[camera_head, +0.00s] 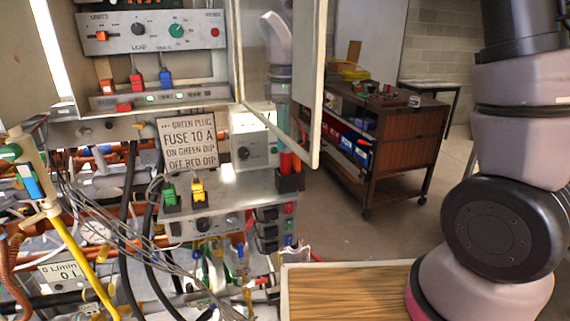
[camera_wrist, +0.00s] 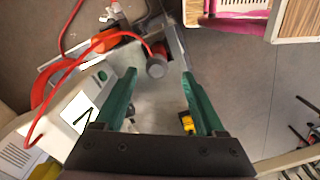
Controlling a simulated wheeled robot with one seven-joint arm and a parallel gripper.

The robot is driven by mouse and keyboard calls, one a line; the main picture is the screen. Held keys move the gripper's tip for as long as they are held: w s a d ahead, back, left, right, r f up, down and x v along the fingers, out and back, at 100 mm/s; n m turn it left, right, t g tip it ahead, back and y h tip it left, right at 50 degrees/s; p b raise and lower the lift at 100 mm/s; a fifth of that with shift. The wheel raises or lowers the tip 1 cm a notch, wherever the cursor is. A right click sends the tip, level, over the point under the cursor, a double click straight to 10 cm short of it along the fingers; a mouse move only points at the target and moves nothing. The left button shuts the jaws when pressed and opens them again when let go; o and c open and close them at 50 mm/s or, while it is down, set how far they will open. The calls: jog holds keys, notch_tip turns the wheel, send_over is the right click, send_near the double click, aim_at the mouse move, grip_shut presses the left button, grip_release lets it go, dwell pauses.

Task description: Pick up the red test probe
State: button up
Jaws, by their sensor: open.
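In the wrist view, a short dark grey cylinder with a red part (camera_wrist: 157,62), joined to a red cable, looks like the red test probe. It appears just beyond and between the tips of my gripper (camera_wrist: 160,74). The green fingers are open with nothing held between them. In the head view, red-orange upright pieces (camera_head: 286,162) stand in a dark holder (camera_head: 290,182) at the right end of the metal shelf. I cannot tell for certain which one is the probe. My gripper's fingers are not clear in the head view.
The open cabinet door (camera_head: 315,85) hangs close by the holder. A white meter box (camera_head: 252,138) stands beside it, also in the wrist view (camera_wrist: 88,112). Green (camera_head: 170,193) and yellow (camera_head: 198,188) plugs sit on the shelf (camera_head: 222,187). A brown cart (camera_head: 400,145) stands behind, with open floor nearby.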

aim_at(286, 152)
jog(key=f, duration=0.5)
jog(key=shift+w+d+f, duration=0.2)
jog(key=shift+d, duration=0.05)
grip_shut()
